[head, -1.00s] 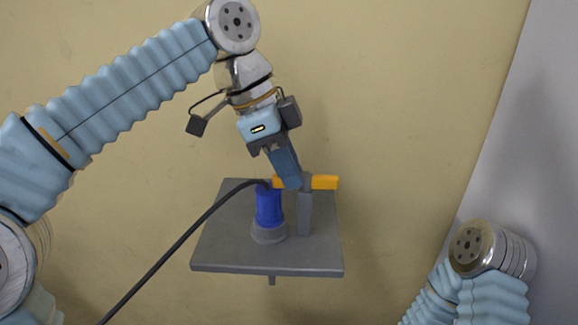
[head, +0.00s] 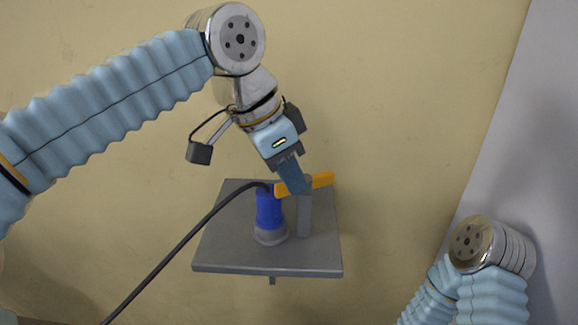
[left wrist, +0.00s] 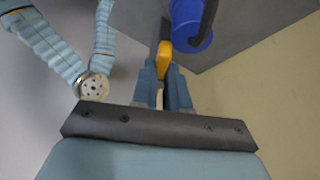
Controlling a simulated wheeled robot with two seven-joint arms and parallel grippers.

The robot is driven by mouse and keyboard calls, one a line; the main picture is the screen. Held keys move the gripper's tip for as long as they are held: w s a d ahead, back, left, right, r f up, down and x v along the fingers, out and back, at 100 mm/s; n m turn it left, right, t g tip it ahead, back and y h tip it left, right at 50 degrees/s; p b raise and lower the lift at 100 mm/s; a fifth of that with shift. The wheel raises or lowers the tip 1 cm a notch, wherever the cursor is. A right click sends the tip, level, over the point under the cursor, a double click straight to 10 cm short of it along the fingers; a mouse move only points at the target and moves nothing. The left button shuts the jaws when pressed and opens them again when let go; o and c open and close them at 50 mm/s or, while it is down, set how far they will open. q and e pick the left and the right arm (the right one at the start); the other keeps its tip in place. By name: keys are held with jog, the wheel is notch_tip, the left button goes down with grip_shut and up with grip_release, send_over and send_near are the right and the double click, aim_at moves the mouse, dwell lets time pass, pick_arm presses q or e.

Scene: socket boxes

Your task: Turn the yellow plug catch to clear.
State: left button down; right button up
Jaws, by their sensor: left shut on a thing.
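The yellow catch (head: 322,180) is a bar on top of a grey post (head: 304,216). It lies at a slant in the head view, with its left end beside the blue plug (head: 268,209). My left gripper (head: 300,187) is shut on the catch near its middle. In the left wrist view the catch (left wrist: 164,58) shows between the two fingers (left wrist: 163,80). The blue plug (left wrist: 189,22) is just to the right there. A black cable runs from the plug's top. The plug stands upright in a grey socket (head: 269,235). My right gripper is not in view.
The socket and post stand on a grey plate (head: 230,262) against a yellowish wall. The black cable (head: 180,251) hangs down to the lower left. My right arm (head: 480,275) is at the lower right, clear of the plate.

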pick_arm(q)
jog(key=n+y, duration=0.1)
jog(key=n, duration=0.2)
jog(key=s+d+n+t+y+p, duration=0.1)
jog(key=n, duration=0.2)
jog(key=n+t+y, duration=0.1)
jog(key=n, duration=0.2)
jog(key=shift+s+d+n, duration=0.2)
jog(key=shift+d+n, duration=0.2)
jog(key=shift+d+n+t+y, duration=0.15)
jog(key=shift+n+y, duration=0.15)
jog(key=shift+n, duration=0.4)
jog(key=shift+d+n+t+y, duration=0.15)
jog(key=shift+n+y, duration=0.15)
jog(key=shift+n, duration=0.4)
jog(key=c, duration=1.1)
grip_release()
jog(key=shift+c, duration=0.2)
